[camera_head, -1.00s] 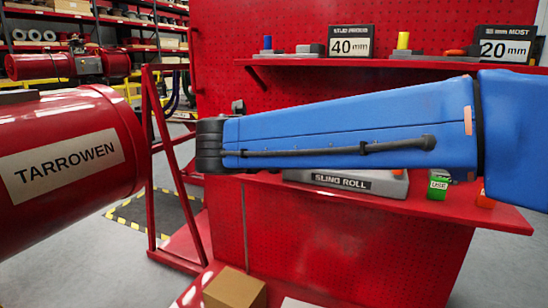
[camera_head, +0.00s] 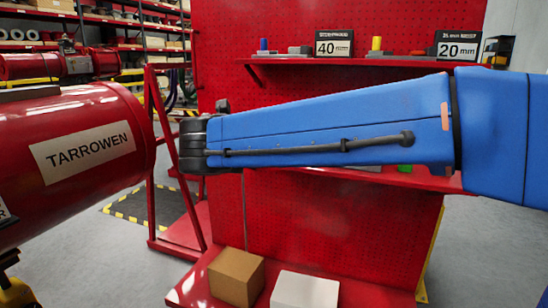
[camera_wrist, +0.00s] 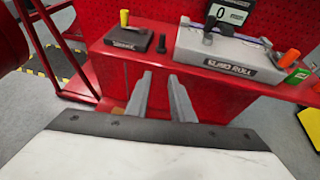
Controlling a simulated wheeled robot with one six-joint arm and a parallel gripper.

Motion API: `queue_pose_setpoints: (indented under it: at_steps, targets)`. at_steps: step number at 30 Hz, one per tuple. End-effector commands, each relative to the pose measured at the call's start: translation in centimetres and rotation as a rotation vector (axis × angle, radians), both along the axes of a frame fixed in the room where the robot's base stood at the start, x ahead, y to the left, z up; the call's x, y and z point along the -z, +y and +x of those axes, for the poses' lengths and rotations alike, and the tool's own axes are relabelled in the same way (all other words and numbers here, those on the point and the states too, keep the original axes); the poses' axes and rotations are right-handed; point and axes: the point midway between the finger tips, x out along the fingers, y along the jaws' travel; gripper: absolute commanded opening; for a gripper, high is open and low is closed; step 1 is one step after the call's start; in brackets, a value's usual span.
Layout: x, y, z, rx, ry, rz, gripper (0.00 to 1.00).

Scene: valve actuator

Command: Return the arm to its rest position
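My blue arm (camera_head: 330,125) stretches across the head view from the right edge to a dark joint near the red cylinder. My gripper does not show there. In the wrist view my gripper (camera_wrist: 160,76) has its two grey fingers apart, with nothing seen between them. The fingers point toward the lower red shelf (camera_wrist: 185,75). On that shelf stand a grey block with a yellow handle (camera_wrist: 125,37), a dark peg (camera_wrist: 161,44) and the grey Sling Roll case (camera_wrist: 228,58). In the head view my arm hides most of this shelf.
A red cylinder marked Tarrowen (camera_head: 70,140) is at the left, close to the arm's dark joint. A red pegboard (camera_head: 330,220) stands behind the arm. A cardboard box (camera_head: 237,277) and a white box (camera_head: 305,290) sit low in front. Grey floor is open at right.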

Motion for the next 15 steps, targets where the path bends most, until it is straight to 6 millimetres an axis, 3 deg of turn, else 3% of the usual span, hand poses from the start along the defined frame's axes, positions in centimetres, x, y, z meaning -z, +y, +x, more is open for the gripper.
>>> queue_pose_setpoints:
  at_steps: [8,15]
  targets:
    - [0.9,-3.1,-0.1,0.068,0.024,0.082,0.21]
    - [2.2,-7.6,-0.6,0.176,0.055,0.211,0.21]
